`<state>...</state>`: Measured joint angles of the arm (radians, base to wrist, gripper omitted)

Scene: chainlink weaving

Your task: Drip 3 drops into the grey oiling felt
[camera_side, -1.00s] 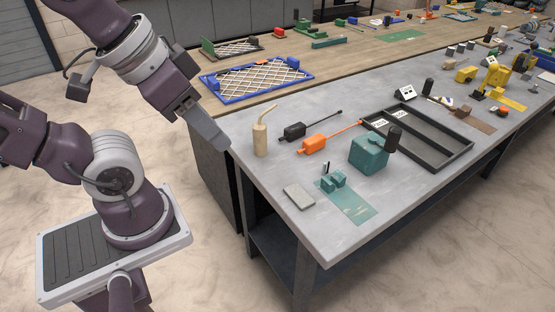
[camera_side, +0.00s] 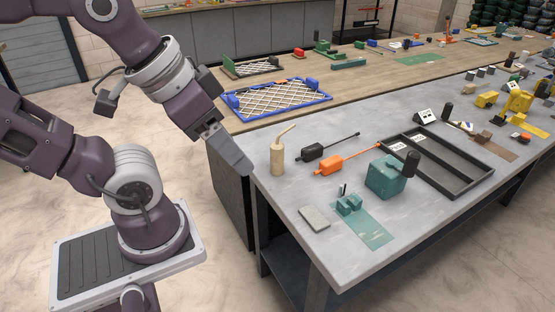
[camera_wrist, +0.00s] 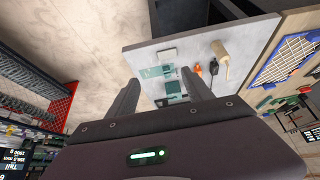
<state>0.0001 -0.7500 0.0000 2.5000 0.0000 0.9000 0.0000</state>
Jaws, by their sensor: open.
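The grey oiling felt (camera_side: 314,218) is a flat light-grey pad lying near the front left corner of the grey table; it also shows in the wrist view (camera_wrist: 167,53). A beige oiler bottle (camera_side: 278,160) with a thin bent spout stands upright on the table behind the felt; it shows in the wrist view too (camera_wrist: 221,58). My gripper (camera_side: 238,158) hangs left of the bottle, by the table's left edge. In the wrist view, its two fingers (camera_wrist: 160,78) are spread apart with nothing held between them.
A teal block fixture (camera_side: 349,206) on a teal mat (camera_side: 376,236) sits right of the felt. A larger teal box (camera_side: 384,179), a black tool (camera_side: 313,153), an orange tool (camera_side: 330,168) and a black tray (camera_side: 462,180) lie beyond. Blue-framed netting (camera_side: 276,98) is on the wooden bench.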

